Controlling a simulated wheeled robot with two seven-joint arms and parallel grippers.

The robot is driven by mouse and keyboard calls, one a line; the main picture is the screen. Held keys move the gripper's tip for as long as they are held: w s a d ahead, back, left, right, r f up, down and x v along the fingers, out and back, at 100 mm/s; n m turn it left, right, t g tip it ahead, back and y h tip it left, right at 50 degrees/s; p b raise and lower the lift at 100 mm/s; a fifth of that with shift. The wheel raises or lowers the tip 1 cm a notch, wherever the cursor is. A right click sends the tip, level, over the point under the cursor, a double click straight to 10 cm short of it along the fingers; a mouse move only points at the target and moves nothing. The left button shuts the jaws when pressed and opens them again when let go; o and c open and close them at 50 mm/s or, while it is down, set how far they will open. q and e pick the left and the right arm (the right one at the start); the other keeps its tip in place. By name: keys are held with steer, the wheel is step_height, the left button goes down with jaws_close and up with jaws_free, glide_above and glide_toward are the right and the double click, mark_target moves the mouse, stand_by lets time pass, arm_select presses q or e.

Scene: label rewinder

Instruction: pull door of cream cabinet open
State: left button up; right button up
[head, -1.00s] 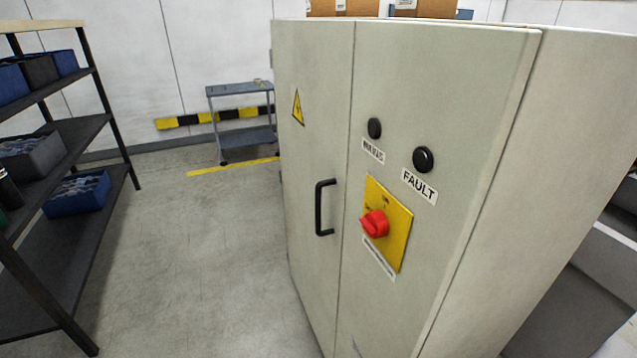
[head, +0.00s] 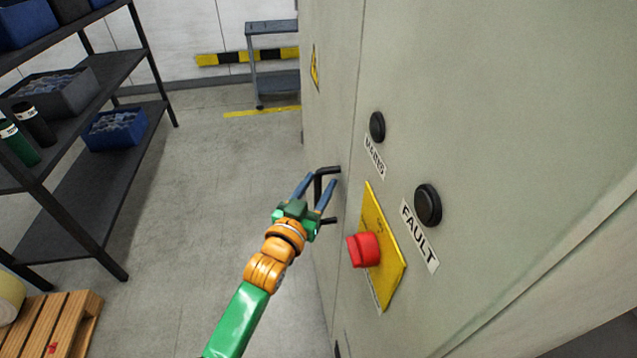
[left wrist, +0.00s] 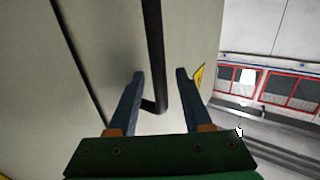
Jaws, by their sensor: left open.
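The cream cabinet (head: 480,110) fills the right of the head view. Its left door (head: 335,100) is closed and carries a black bar handle (head: 318,188). My left gripper (head: 318,184) is at the handle, its two blue fingers open on either side of the bar. In the left wrist view the black handle (left wrist: 153,60) runs down between the open fingertips (left wrist: 160,74), with gaps on both sides. Whether the fingertips touch the door cannot be told. My right gripper is not in view.
A red rotary switch (head: 364,250) on a yellow plate sticks out just right of my left gripper. A dark shelf rack (head: 90,165) with bins stands at the left, a wooden pallet (head: 62,318) at lower left. Grey floor (head: 225,170) lies clear between rack and cabinet.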

arm_select(q)
steer(key=shift+w+d, duration=0.1)
steer(key=shift+s, duration=0.2)
steer(key=shift+r, duration=0.1)
jaws_close()
stand_by(1.1)
